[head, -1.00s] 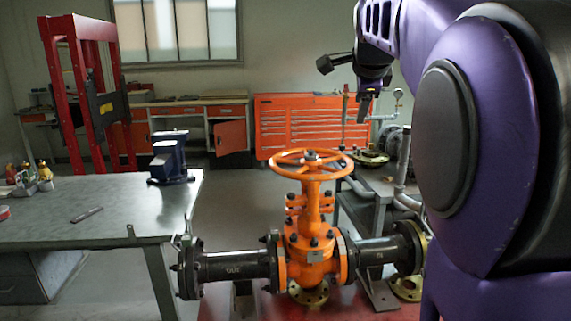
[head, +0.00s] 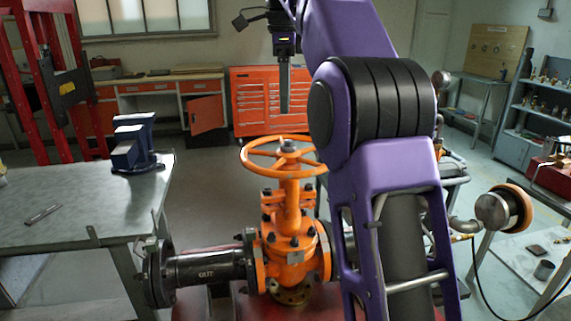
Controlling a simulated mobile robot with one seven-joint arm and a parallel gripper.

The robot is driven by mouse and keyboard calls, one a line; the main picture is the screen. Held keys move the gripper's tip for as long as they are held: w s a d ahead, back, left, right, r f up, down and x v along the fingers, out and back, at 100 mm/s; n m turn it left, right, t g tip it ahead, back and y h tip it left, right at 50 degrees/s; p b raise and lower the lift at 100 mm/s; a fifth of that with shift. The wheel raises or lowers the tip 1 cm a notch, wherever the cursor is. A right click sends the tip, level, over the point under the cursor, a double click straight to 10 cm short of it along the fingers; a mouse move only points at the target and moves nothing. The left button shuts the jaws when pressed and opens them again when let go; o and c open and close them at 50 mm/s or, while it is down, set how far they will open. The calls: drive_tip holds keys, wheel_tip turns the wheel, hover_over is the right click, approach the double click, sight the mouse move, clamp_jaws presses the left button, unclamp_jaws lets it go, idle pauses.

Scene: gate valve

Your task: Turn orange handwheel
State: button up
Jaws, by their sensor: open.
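My arm hides the pipe on the valve's right side.
A steel bench (head: 75,205) with a blue vise (head: 133,145) stands at left. A red frame (head: 60,85) and an orange tool cabinet (head: 265,100) stand behind. A round gauge-like fitting (head: 503,208) stands at right. The floor between bench and valve is clear.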

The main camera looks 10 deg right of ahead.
drive_tip(key=f, duration=1.1)
drive_tip(key=w+f, duration=0.1)
drive_tip(key=f, duration=0.4)
drive_tip(key=shift+d+f, duration=0.15)
drive_tip(key=shift+f, duration=0.05)
clamp_jaws()
idle(0.9)
